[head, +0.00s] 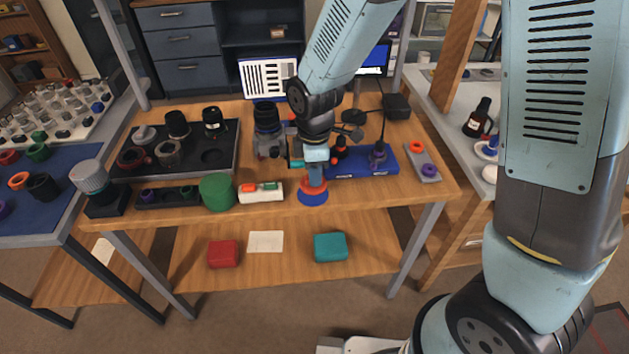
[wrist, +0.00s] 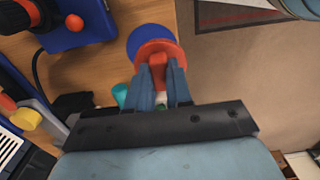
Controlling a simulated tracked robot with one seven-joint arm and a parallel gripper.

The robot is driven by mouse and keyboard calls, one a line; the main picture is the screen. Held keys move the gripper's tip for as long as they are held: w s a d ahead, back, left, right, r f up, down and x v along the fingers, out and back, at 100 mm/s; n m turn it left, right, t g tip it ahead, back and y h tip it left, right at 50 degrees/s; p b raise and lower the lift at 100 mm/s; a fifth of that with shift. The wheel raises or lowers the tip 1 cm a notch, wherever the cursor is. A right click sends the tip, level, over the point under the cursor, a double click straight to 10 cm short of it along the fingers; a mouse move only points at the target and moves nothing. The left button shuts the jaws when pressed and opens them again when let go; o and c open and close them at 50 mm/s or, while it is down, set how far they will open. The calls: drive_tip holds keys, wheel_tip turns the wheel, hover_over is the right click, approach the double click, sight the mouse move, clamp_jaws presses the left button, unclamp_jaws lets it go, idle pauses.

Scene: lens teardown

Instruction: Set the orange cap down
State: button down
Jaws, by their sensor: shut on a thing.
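The orange cap, looking red-orange with a raised grip, is in my gripper near the front edge of the wooden bench. It shows in the wrist view (wrist: 170,47) and head view (head: 302,184). My gripper (wrist: 163,84) points down, its two fingers shut on the cap's raised grip. A round blue piece (head: 313,200) lies under the cap; in the wrist view (wrist: 135,38) it shows past the cap's upper left edge, so the two look off-centre. I cannot tell whether they touch.
A blue fixture (head: 350,164) stands behind and right of my gripper. A white block with coloured parts (head: 262,196) and a green cylinder (head: 217,191) stand to the left. A grey strip (head: 424,161) with orange and purple rings lies right. The bench's front edge is close.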

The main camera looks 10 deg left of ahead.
drive_tip(key=shift+w+a+f, duration=0.25)
drive_tip(key=shift+w+f, duration=0.3)
drive_tip(key=shift+f, duration=0.25)
drive_tip(key=shift+w+f, duration=0.1)
drive_tip(key=shift+f, duration=1.5)
drive_tip(key=shift+f, duration=0.1)
drive_tip(key=c, duration=1.3)
unclamp_jaws()
